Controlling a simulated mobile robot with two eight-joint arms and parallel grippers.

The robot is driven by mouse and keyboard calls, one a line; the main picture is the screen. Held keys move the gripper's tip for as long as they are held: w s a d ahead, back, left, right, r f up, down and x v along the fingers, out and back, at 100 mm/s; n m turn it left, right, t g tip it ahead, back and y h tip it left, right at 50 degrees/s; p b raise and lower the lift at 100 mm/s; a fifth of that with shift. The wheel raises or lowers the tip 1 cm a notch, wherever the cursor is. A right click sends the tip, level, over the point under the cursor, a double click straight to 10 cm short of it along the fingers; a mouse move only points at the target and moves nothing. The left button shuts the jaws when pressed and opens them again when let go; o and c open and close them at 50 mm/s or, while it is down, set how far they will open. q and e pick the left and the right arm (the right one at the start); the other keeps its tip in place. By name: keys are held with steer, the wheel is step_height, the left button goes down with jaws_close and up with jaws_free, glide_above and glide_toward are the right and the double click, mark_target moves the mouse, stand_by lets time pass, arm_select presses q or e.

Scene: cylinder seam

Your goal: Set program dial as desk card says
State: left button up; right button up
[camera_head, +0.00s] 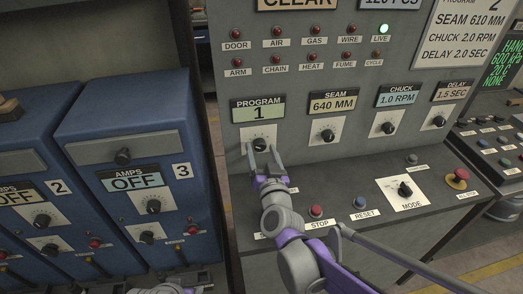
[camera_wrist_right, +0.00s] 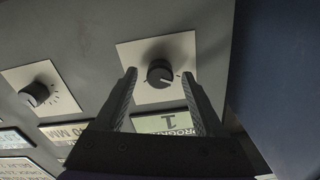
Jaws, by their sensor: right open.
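The program dial (camera_head: 260,144) is a black knob on a white plate under a display reading PROGRAM 1 (camera_head: 258,112). In the wrist view the dial (camera_wrist_right: 160,73) lies between the fingertips, its pale mark toward the lower right. My right gripper (camera_head: 263,156) is open, with its fingers on either side of the dial; contact is not clear. A white card (camera_head: 465,38) at the upper right shows a 2 at its cut-off top, then SEAM 610 MM, CHUCK 2.0 RPM, DELAY 2.0 SEC.
The seam dial (camera_head: 327,134), chuck dial (camera_head: 388,127) and delay dial (camera_head: 439,121) stand to the right. Below are a stop button (camera_head: 316,211), reset button (camera_head: 360,202), mode dial (camera_head: 405,188) and emergency stop (camera_head: 460,176). Blue power boxes (camera_head: 140,130) stand left.

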steer(key=shift+w, duration=0.25)
steer(key=shift+c, duration=0.2)
jaws_close()
